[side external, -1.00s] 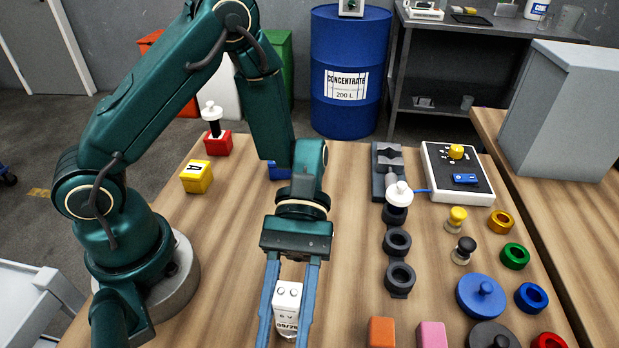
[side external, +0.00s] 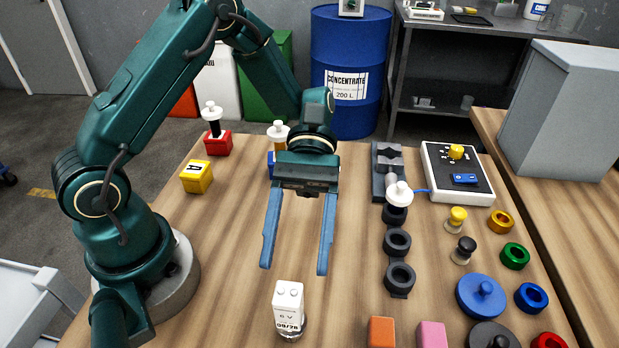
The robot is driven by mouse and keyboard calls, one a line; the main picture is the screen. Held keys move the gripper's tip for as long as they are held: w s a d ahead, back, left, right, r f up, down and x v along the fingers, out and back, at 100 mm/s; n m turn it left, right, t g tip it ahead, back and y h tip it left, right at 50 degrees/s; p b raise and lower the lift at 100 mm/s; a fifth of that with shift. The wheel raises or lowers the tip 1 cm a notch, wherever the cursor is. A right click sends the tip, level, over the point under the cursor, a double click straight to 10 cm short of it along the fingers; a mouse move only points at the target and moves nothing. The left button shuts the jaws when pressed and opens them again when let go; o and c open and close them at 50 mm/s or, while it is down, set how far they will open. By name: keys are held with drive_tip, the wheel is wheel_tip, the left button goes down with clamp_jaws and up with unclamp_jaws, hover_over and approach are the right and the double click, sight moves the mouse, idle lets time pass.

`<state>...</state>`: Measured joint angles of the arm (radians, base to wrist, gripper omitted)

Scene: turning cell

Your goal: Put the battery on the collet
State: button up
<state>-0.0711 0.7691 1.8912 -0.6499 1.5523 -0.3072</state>
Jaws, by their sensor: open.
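The battery (side external: 288,306) is a white block with two round terminals on top and "6 V" and "09/28" printed on its front. It stands upright at the front of the bench, on a silvery round piece (side external: 291,333) that looks like the collet. The battery hides most of this piece; only its lower rim shows. My gripper (side external: 295,268) is open and empty, with its two blue fingers apart from the battery, above and behind it.
To the right are a dark rack (side external: 399,270) of rings, an orange block (side external: 382,331) and a pink block (side external: 432,334). Left behind are a yellow block (side external: 197,177) and a red stand (side external: 217,142). The bench left of the battery is clear.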

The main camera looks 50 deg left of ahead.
drive_tip(key=a+r+m+t+y, duration=0.3)
drive_tip(key=a+m+t+y, duration=0.1)
drive_tip(key=t, duration=0.3)
drive_tip(key=s+a+r+m+t+y, duration=0.1)
drive_tip(key=a+r+m+t+y, duration=0.2)
drive_tip(key=a+m+t+y, duration=0.2)
drive_tip(key=a+t, duration=0.2)
drive_tip(key=t, duration=0.1)
drive_tip(key=shift+r, duration=0.35)
